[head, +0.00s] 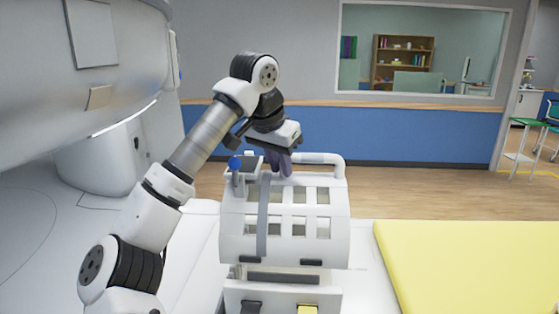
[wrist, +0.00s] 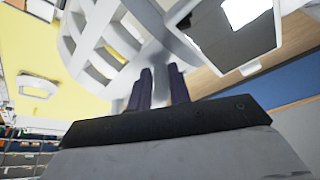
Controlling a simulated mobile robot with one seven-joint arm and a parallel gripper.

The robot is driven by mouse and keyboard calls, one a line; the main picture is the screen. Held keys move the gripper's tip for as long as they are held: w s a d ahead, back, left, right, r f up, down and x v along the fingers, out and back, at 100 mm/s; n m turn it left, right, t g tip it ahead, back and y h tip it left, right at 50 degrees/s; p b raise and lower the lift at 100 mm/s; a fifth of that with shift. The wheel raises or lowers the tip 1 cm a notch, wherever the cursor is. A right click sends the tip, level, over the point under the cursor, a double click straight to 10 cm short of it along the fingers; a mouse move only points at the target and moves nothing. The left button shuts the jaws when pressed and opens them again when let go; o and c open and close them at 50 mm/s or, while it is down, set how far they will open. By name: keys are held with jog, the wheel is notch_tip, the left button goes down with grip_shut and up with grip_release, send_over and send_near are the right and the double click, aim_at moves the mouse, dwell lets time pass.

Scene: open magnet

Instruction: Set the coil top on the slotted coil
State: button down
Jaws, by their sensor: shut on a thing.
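The coil top (head: 337,225) is a white cage-like shell with rows of windows, a grey band and a looped white handle (head: 325,158). It appears upright in the head view. My gripper (head: 280,165) is shut on its upper part, pointing down; the exact grip is partly hidden. In the wrist view my dark fingers (wrist: 157,88) are close to the white ribs of the coil top (wrist: 85,50). Directly below it in the head view is a white base, seemingly the slotted coil (head: 280,296), with one black and one yellow piece at its front. I cannot tell whether the two touch.
A yellow pad (head: 470,265) lies right of the coil on the white table. The large white magnet housing (head: 70,110) overhangs at the left. Open wooden floor (head: 400,187) lies behind.

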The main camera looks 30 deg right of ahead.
aim_at(280, 181)
notch_tip(280, 181, down, 2)
jog(key=shift+f, duration=0.2)
jog(key=shift+f+b, duration=0.65)
jog(key=shift+f, duration=0.35)
jog(key=shift+f+b, duration=0.4)
jog(key=shift+f, duration=0.5)
jog(key=c, duration=1.3)
grip_release()
jog(key=shift+o, duration=0.5)
jog(key=shift+f, duration=0.15)
jog(key=v, duration=1.4)
jog(key=shift+p, duration=0.45)
jog(key=shift+s, duration=0.1)
